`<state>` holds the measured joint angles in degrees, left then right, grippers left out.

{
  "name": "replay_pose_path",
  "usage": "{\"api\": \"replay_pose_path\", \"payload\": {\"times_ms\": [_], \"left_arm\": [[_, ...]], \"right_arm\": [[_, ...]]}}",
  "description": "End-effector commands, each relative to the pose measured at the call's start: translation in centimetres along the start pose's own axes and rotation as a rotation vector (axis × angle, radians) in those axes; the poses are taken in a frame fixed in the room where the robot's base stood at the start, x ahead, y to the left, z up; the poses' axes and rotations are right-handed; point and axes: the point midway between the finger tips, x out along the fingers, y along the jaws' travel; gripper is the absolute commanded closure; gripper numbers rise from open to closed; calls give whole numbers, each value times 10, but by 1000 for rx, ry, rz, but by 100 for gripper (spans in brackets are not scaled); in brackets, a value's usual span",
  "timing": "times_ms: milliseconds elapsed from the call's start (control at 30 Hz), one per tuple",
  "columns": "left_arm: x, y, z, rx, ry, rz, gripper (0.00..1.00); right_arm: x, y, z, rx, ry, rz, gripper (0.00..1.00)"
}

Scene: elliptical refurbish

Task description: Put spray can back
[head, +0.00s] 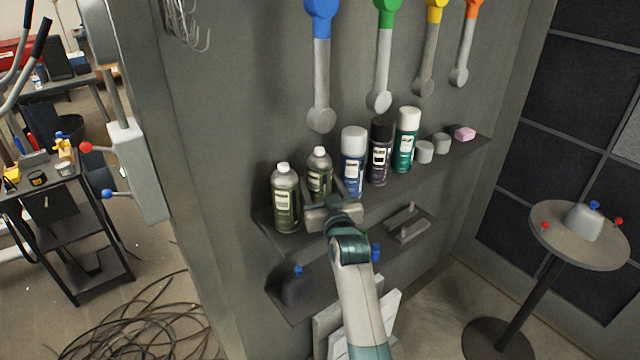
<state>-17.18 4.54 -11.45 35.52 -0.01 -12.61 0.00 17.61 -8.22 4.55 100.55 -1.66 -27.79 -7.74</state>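Several cans and bottles stand in a row on the upper wall shelf (268,232). From left, they are an olive bottle with a light cap (286,205), a second olive bottle (319,172), a blue spray can with a grey cap (353,160), a black spray can (380,152) and a green spray can with a white cap (406,140). My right gripper (323,192) is at the second olive bottle, its fingers either side of its lower part. The bottle's base is hidden behind the gripper, and I cannot tell whether the fingers press on it. My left gripper is out of view.
A lower shelf (300,310) is below. A round table (552,240) stands at right; cables (140,325) lie on the floor at left.

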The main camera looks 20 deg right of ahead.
Motion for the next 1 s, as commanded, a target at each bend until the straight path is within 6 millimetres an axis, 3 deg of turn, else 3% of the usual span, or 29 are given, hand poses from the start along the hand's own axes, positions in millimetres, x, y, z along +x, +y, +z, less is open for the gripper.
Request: {"api": "replay_pose_path", "payload": {"times_ms": [467,667,1000], "left_arm": [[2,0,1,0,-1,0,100],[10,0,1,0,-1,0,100],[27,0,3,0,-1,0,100]], "right_arm": [[-7,0,-1,0,0,0,42],[-29,0,0,0,1,0,42],[-84,0,0,1,1,0,42]]}}
